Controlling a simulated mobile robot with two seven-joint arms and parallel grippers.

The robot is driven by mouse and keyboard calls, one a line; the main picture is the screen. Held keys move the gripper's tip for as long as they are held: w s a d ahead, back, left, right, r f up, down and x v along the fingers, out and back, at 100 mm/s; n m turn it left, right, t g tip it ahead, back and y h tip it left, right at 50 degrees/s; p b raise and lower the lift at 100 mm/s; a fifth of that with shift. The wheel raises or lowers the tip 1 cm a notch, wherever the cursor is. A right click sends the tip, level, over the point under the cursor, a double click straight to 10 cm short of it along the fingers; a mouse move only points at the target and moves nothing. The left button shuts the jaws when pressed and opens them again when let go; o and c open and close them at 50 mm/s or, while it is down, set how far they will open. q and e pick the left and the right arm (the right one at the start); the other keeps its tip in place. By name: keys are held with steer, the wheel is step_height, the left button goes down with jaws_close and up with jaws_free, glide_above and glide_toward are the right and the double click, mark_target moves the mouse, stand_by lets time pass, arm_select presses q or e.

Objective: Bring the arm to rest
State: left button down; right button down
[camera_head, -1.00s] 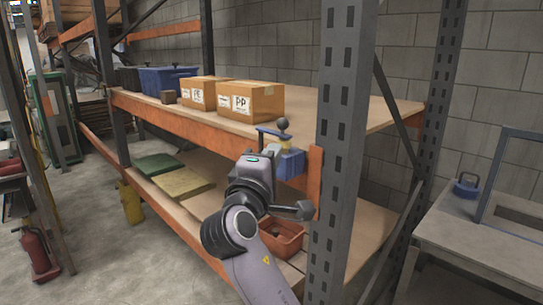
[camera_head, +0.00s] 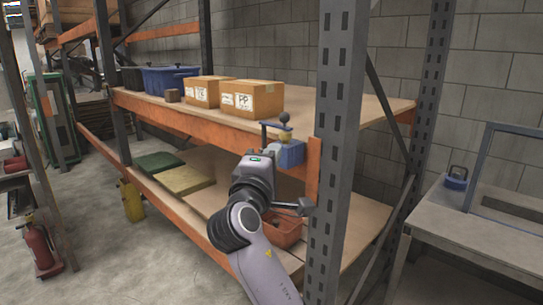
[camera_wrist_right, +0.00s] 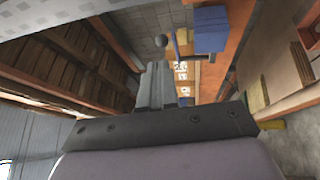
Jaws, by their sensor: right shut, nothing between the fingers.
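My right arm rises from the bottom of the head view. Its gripper (camera_head: 267,150) is beside a blue box-shaped fixture (camera_head: 290,153) on the shelf's orange front beam. In the right wrist view the grey fingers (camera_wrist_right: 157,80) are shut together and empty. The fixture, with a lever and a dark ball knob, also shows beyond them there (camera_wrist_right: 210,30). I cannot tell whether the fingers touch it. My left gripper is not in view.
A grey rack upright (camera_head: 334,150) stands just right of my arm. The upper shelf holds cardboard boxes (camera_head: 250,98) and a blue bin (camera_head: 168,80). An orange-red bin (camera_head: 285,232) is on the lower shelf behind the arm. A grey table (camera_head: 470,240) stands right; floor is open at left.

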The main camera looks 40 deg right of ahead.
steer(key=shift+s+a, duration=0.1)
steer(key=shift+a, duration=0.05)
steer(key=shift+f, duration=0.1)
steer(key=a+f+n+t+y, duration=0.1)
steer(key=a+f+y, duration=0.25)
steer(key=f, duration=0.55)
steer(key=a+f+n+t+y, duration=0.15)
steer(key=f+y, duration=0.25)
steer(key=f, duration=0.5)
steer(key=a+f+y, duration=0.3)
steer(key=f+y, duration=0.1)
steer(key=f, duration=0.5)
steer(key=s+a+f+m+g+y, duration=0.1)
steer(key=s+a+f+m+y, duration=0.2)
steer(key=s+f, duration=0.6)
steer(key=s+a+f+m+g+y, duration=0.2)
steer(key=s+a+f+m+y, duration=0.2)
steer(key=s+f, duration=0.5)
steer(key=s+a, duration=0.2)
steer(key=shift+s, duration=0.3)
steer(key=shift+y, duration=0.25)
